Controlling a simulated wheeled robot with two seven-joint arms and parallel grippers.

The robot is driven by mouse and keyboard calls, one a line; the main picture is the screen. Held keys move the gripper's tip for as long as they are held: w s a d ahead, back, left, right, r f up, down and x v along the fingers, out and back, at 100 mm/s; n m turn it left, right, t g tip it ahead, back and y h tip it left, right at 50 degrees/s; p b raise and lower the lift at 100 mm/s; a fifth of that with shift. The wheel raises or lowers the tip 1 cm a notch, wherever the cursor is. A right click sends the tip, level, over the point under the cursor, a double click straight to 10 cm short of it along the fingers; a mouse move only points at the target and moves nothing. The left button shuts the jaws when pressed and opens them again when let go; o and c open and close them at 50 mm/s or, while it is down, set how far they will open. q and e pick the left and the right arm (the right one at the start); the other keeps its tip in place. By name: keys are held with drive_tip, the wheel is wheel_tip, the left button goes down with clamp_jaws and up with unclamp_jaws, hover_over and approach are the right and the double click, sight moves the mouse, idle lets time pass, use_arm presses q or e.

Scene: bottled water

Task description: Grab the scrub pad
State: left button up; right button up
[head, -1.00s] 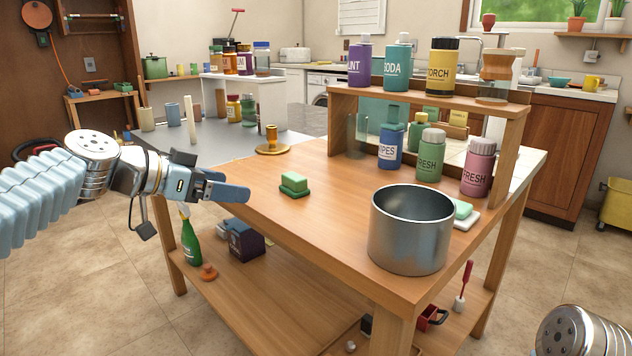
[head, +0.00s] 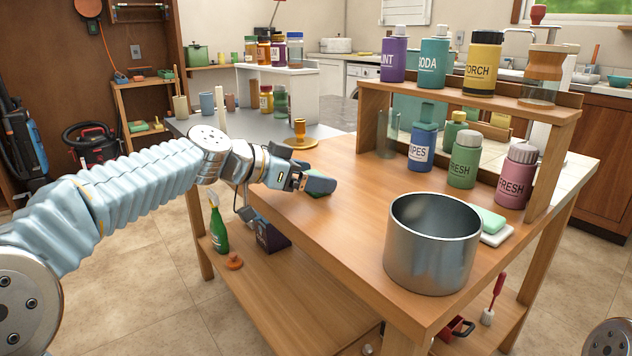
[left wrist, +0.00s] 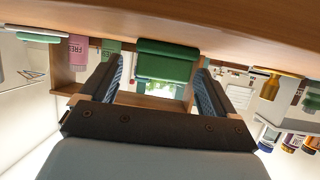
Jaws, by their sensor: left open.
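The green scrub pad (head: 318,195) lies on the wooden table near its left edge, mostly hidden behind my left gripper (head: 318,184) in the head view. The left wrist view is upside down and shows the scrub pad (left wrist: 167,62) ahead, framed between the two open fingers of my left gripper (left wrist: 158,72). A finger shows on each side of the pad, with space between. I cannot tell whether the pad is past the fingertips. My right gripper is out of view.
A large metal pot (head: 432,245) stands at the table's front right, beside a pale green sponge (head: 489,218) on a white dish. A wooden shelf (head: 548,118) with several bottles stands at the back right. A brass candle holder (head: 299,142) is behind the pad. The middle of the table is clear.

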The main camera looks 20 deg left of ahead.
use_arm(q)
drive_tip(key=x, duration=0.3)
drive_tip(key=shift+w+d+f, duration=0.1)
drive_tip(key=shift+w+f, duration=0.05)
drive_tip(key=shift+w, duration=0.15)
drive_tip(key=shift+c, duration=0.4)
drive_tip(key=c, duration=0.9)
drive_tip(key=shift+c, duration=0.2)
